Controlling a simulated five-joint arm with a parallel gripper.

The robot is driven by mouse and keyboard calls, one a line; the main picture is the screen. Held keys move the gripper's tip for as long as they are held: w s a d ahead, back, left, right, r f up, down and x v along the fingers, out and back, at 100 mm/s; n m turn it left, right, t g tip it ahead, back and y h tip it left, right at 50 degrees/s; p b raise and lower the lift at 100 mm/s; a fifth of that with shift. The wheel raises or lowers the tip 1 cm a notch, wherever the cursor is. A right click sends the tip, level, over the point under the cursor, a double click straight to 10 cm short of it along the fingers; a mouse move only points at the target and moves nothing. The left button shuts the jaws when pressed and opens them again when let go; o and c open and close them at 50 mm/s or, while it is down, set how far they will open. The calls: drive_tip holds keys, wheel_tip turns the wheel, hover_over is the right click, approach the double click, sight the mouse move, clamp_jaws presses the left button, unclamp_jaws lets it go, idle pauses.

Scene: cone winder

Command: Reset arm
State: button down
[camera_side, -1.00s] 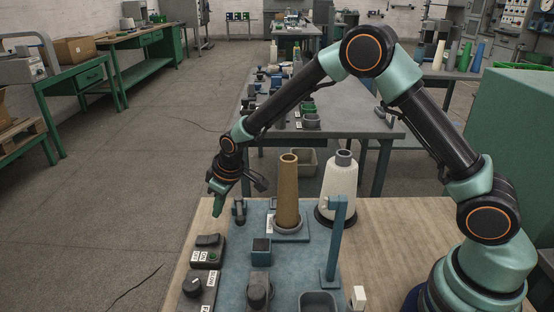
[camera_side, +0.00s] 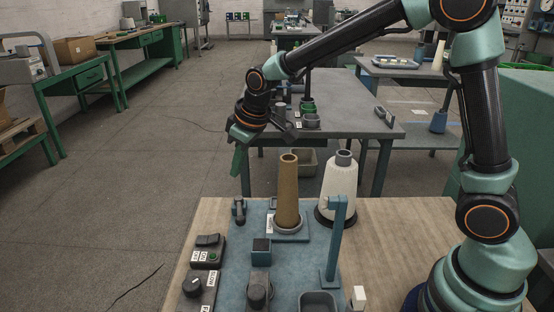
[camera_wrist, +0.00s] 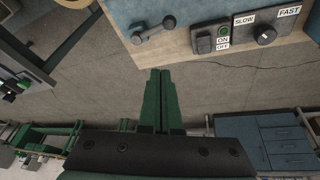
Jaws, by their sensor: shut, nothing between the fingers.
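My gripper (camera_side: 238,160) is shut and empty in the side view. It hangs in the air above and beyond the back left edge of the workbench, pointing down. In the wrist view my gripper's green fingers (camera_wrist: 159,80) lie together with nothing between them. A brown cone (camera_side: 288,192) stands upright on its holder on the blue plate (camera_side: 233,262). A white yarn cone (camera_side: 339,187) stands upright on a dark base to its right. The on/off switch box (camera_side: 207,250) and the speed dial (camera_side: 193,287) are at the plate's left; the dial also shows in the wrist view (camera_wrist: 265,34).
A blue post (camera_side: 335,240) stands right of the brown cone. A small crank-like fitting (camera_side: 239,210) sits at the plate's back left corner. A grey table (camera_side: 340,115) with several parts stands behind the workbench. The floor to the left is open.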

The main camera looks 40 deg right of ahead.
drive_tip(key=s+d+r+m, duration=0.2)
drive_tip(key=s+d+r, duration=0.2)
drive_tip(key=s, duration=0.5)
drive_tip(key=s+d+r+m+t, duration=0.1)
drive_tip(key=s+d, duration=0.4)
drive_tip(key=s, duration=0.5)
wheel_tip(320, 180, up, 3)
drive_tip(key=shift+f+m+h, duration=0.1)
drive_tip(key=shift+m+h, duration=0.3)
drive_tip(key=shift+m, duration=0.3)
drive_tip(key=shift+d, duration=0.1)
